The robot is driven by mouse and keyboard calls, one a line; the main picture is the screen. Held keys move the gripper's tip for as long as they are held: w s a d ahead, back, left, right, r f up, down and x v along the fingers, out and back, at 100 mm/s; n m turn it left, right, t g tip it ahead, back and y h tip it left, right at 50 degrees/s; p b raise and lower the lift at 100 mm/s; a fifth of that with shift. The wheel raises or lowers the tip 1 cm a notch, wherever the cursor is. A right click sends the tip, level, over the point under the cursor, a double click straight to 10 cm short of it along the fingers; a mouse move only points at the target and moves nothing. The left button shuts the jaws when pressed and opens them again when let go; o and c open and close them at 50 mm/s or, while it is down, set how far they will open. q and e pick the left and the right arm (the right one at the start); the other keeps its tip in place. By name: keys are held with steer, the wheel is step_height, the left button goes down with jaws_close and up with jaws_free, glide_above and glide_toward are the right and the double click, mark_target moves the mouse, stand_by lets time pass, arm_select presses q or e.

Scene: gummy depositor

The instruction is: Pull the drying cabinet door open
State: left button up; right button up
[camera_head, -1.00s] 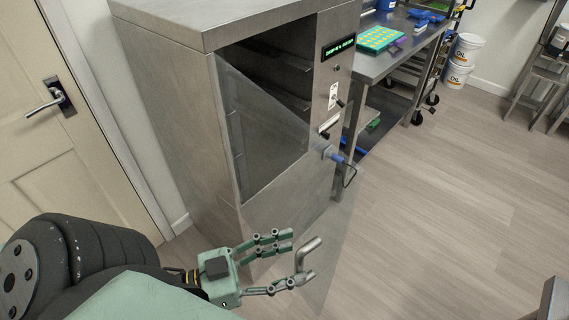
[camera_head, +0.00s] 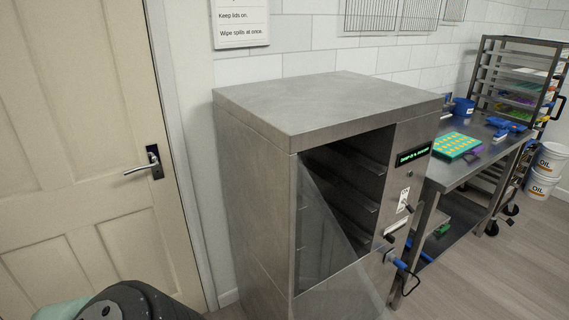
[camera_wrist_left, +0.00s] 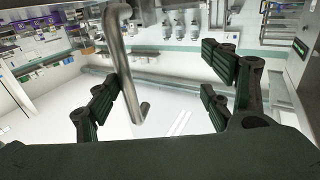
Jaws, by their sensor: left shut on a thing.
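The steel drying cabinet (camera_head: 258,212) stands in the middle of the head view. Its see-through door (camera_head: 338,262) stands partly open, swung out from the left side of the opening; its lower part runs off the bottom edge. Dark shelves (camera_head: 345,180) show inside. In the left wrist view, the bent metal door handle (camera_wrist_left: 124,65) lies between the fingers of my left gripper (camera_wrist_left: 158,88), close to the left finger. The gripper is shut on the handle. The handle and this gripper are outside the head view. My right gripper is in neither view.
A steel table (camera_head: 481,158) with a teal mould tray (camera_head: 456,146) stands right of the cabinet. A tray rack (camera_head: 513,75) and white buckets (camera_head: 548,160) are behind it. A closed beige door (camera_head: 85,200) is at left. Bare floor (camera_head: 500,270) lies at right.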

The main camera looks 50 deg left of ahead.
arm_select(q)
steer(key=shift+a+r+p, duration=0.1)
steer(key=shift+a+p, duration=0.35)
steer(key=shift+a, duration=0.3)
steer(key=shift+s+a, duration=0.3)
steer(key=shift+a, duration=0.05)
steer(key=shift+c, duration=0.8)
steer(key=shift+s+a+f+p, duration=0.15)
steer(key=shift+s+a+p, duration=0.15)
steer(key=shift+a, duration=0.25)
steer(key=shift+s+a+f+p, duration=0.15)
steer(key=shift+a+p, duration=0.15)
steer(key=shift+a, duration=0.25)
steer(key=c, duration=0.7)
steer(key=shift+o, duration=0.2)
steer(key=shift+s+r+p, duration=0.1)
steer(key=shift+s+p, duration=0.3)
steer(key=shift+p, duration=0.3)
steer(key=shift+c, duration=0.4)
